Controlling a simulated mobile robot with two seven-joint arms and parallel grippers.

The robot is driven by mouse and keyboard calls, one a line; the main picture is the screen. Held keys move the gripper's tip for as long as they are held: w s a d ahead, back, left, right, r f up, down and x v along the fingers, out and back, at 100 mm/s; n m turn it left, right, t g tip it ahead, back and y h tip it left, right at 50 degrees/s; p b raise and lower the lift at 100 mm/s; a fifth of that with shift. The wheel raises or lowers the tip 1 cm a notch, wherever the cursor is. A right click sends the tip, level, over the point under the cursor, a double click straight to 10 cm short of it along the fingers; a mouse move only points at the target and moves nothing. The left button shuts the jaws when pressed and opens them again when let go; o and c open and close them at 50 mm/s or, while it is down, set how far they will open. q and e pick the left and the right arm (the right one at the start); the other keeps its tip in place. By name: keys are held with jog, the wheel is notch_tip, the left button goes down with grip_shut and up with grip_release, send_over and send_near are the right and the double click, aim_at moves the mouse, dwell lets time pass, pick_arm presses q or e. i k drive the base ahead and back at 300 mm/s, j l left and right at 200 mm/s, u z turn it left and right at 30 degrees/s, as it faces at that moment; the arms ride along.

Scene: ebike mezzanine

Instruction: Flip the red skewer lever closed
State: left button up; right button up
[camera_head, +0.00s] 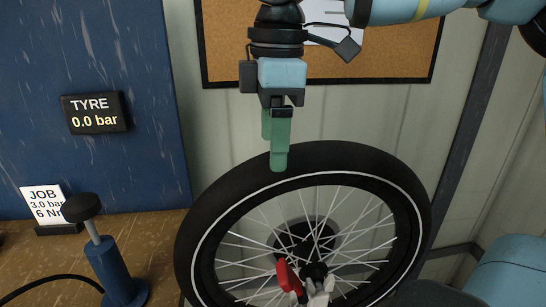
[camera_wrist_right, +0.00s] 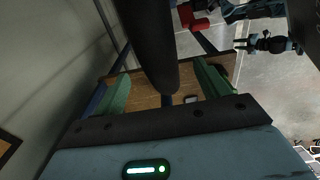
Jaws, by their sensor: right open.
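The red skewer lever (camera_head: 288,276) stands at the wheel's hub, low in the head view, tilted up and to the left. The wheel (camera_head: 205,225) is upright, with a black tyre and pale spokes. My right gripper (camera_head: 279,166) points down at the top of the tyre, well above the lever. Its green fingers are open, and in the wrist view (camera_wrist_right: 165,82) the dark tyre shows between them. Whether they touch it I cannot tell. My left gripper is out of view.
A blue pump (camera_head: 112,270) with a black knob stands left of the wheel on the wooden bench (camera_head: 165,240). A tyre display (camera_head: 95,112) reads 0.0 bar. A job card (camera_head: 45,205) stands below it. A cork board (camera_head: 390,50) hangs behind.

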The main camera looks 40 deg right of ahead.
aim_at(288, 280)
jog(key=k+j, duration=0.8)
jog(key=k, duration=0.05)
